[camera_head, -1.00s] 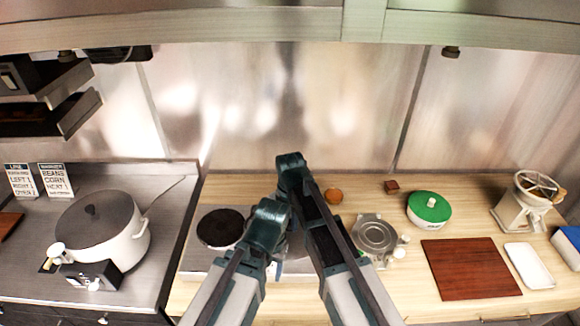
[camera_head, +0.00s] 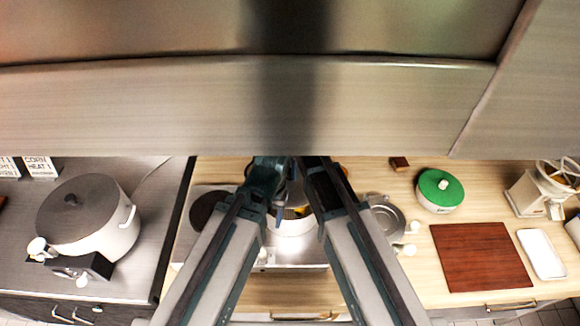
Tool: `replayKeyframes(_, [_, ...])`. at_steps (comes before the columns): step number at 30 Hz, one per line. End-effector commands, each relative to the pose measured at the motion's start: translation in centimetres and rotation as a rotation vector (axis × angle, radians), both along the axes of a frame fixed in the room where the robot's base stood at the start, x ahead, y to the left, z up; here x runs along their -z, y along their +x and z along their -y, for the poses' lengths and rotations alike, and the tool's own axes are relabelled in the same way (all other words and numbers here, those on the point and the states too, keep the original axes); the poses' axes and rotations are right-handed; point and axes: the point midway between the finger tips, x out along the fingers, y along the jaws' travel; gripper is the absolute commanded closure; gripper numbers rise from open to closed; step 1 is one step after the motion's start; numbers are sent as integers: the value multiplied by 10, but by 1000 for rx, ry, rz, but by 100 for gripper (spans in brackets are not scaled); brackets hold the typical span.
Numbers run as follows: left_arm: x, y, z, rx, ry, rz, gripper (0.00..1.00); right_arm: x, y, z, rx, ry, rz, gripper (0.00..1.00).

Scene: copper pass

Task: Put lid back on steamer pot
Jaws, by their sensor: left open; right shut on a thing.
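The steamer pot (camera_head: 292,228) stands on the cooktop at the middle, partly hidden by my arms. Its top is open, and something yellow shows inside. My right gripper (camera_head: 297,182) is above the pot's far side, shut on a grey thing that looks like the lid (camera_head: 294,194). Only a small part of that thing shows between my arms, so its tilt cannot be told. My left gripper (camera_head: 258,206) is lower, open, close to the pot's left side; I cannot tell whether it touches the pot.
A white pot (camera_head: 110,240) with a dark lid stands on the left counter. A dark burner (camera_head: 208,208) is left of my arms. A round metal item (camera_head: 388,222), green-lidded pot (camera_head: 440,190), brown board (camera_head: 480,258) and white tray (camera_head: 541,254) are at right. A metal hood (camera_head: 200,110) spans above.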

Motion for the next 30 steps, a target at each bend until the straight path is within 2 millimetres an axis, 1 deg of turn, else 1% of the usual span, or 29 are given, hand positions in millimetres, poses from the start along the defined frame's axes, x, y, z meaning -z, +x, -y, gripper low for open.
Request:
replayKeyframes(8, [17, 0, 0, 9, 0, 0, 39, 17, 0, 0, 0, 0, 0, 100])
replayKeyframes(21, [57, 1, 0, 26, 2, 0, 39, 57, 0, 0, 0, 0, 0, 100])
replayKeyframes(25, [62, 1, 0, 26, 2, 0, 39, 62, 0, 0, 0, 0, 0, 100])
replayKeyframes(30, [63, 1, 0, 27, 1, 0, 39, 63, 0, 0, 0, 0, 0, 100])
